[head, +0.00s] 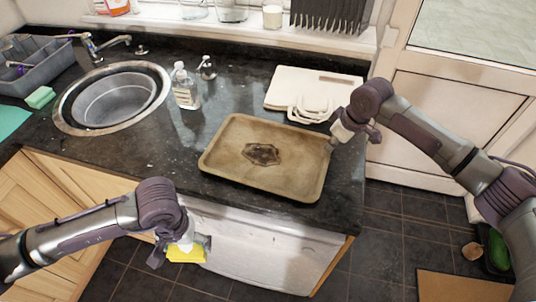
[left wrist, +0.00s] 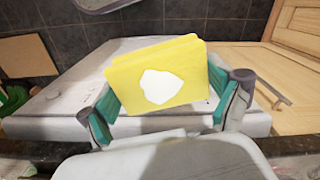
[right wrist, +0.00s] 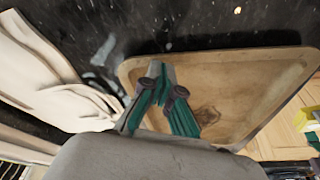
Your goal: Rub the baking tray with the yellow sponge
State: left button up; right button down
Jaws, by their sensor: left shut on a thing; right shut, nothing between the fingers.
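The baking tray (head: 226,163) is tan with a raised rim and lies on the dark granite counter. A dark brown stain (head: 262,154) marks its middle. My left gripper (head: 187,246) is shut on the yellow sponge (head: 186,254), in front of the counter edge and apart from the tray. In the left wrist view the sponge (left wrist: 130,80) sits between the fingers, with a white patch on its face. My right gripper (head: 335,140) is shut and empty at the tray's right rim. In the right wrist view its fingertips (right wrist: 168,85) overlap the tray's edge; I cannot tell whether they touch it.
A round sink (head: 66,110) lies at the left, with a green-and-white sponge (head: 40,97) and grey rack (head: 40,66) beyond. Soap bottles (head: 185,90) stand behind the tray. Cream boards (head: 300,90) and a folded white cloth-like item (head: 310,112) lie behind it, near my right gripper.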

jog(key=shift+f, duration=0.4)
jog(key=shift+r, duration=0.1)
pick_arm(q)
notch_tip(320, 180, up, 7)
jog(key=p, duration=0.7)
jog(key=shift+r, duration=0.15)
pick_arm(e)
notch_tip(320, 180, up, 6)
jog(key=shift+d+r, duration=0.1)
jog(key=shift+r, duration=0.25)
jog(key=v, duration=1.1)
